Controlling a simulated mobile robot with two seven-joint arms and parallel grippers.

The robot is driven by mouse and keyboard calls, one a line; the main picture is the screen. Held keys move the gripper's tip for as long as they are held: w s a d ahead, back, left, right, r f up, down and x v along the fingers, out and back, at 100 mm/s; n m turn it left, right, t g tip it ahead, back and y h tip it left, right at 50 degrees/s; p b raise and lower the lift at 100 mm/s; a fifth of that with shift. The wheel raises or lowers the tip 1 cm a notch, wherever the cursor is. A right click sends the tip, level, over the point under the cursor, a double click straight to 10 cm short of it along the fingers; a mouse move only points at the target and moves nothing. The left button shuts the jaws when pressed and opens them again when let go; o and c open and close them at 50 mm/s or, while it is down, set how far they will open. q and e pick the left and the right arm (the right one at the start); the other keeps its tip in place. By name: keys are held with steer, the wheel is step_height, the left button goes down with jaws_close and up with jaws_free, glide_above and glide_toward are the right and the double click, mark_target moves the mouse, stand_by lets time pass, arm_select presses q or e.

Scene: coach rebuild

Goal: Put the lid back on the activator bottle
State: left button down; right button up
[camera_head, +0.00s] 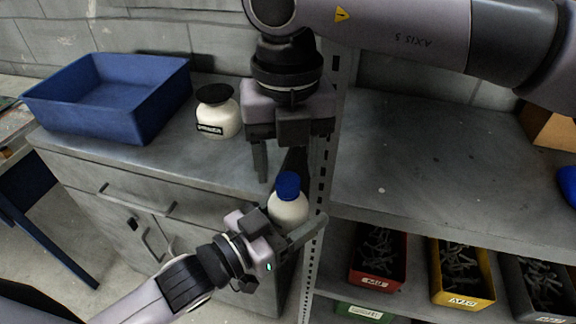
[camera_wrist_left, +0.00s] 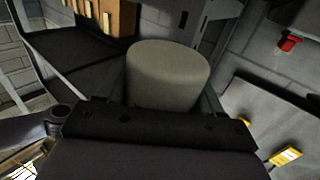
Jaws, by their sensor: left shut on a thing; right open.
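A white bottle (camera_head: 288,208) with a blue lid (camera_head: 288,185) on its top stands about upright in front of the bench edge. I cannot tell if the lid is fully seated. My left gripper (camera_head: 292,217) is shut around the bottle's body and holds it off the bench. In the left wrist view the bottle (camera_wrist_left: 168,75) is a pale rounded shape between the fingers; its lid does not show there. My right gripper (camera_head: 280,168) is open and points down just above the blue lid, apart from it as far as I can see.
A white jar with a black lid (camera_head: 217,112) stands on the grey bench, beside a blue crate (camera_head: 112,92). A perforated shelf post (camera_head: 322,150) rises close behind the bottle. Red (camera_head: 378,262) and yellow (camera_head: 460,275) bins of parts sit on the lower right shelf.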

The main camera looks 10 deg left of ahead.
step_height(320, 180, up, 2)
steer(key=shift+r, duration=0.25)
steer(key=shift+c, duration=0.3)
